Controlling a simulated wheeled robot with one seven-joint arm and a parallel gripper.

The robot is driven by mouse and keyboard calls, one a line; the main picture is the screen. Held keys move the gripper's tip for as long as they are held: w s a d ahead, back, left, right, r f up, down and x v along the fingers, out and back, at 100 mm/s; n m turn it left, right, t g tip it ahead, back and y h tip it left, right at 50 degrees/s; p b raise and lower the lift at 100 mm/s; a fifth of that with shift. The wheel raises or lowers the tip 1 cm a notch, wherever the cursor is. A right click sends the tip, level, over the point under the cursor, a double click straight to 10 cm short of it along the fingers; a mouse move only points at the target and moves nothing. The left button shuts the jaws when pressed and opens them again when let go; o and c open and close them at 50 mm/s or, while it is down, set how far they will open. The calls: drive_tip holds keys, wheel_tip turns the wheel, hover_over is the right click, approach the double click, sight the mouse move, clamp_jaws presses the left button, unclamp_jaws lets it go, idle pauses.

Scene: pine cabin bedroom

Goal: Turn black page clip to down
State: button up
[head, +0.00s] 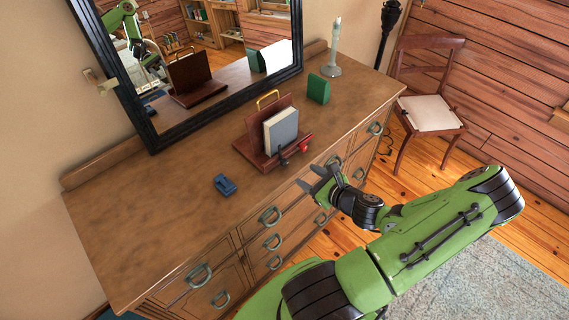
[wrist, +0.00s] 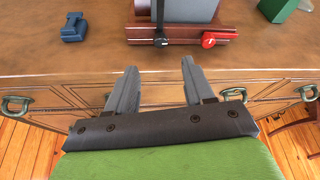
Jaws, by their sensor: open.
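The black page clip (head: 283,159) is on the front ledge of a reddish wooden book stand (head: 246,150) on the dresser. In the wrist view the black clip (wrist: 160,20) points up, its arm in front of the lower part of a grey book (wrist: 188,9). A red page clip (head: 304,147) sits to its right; in the wrist view the red clip (wrist: 209,40) lies sideways along the ledge. My gripper (head: 311,178) is open and empty, in front of the stand near the dresser's front edge, apart from both clips.
A blue object (head: 225,185) lies on the dresser left of the stand, and a green block (head: 318,89) stands behind right. A pale candlestick (head: 333,60) is at the back, near a black-framed mirror (head: 150,135). The dresser's left top is clear.

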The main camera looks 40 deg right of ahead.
sight(286, 163)
drive_tip(key=x, duration=1.1)
drive_tip(key=shift+p, duration=0.3)
clamp_jaws()
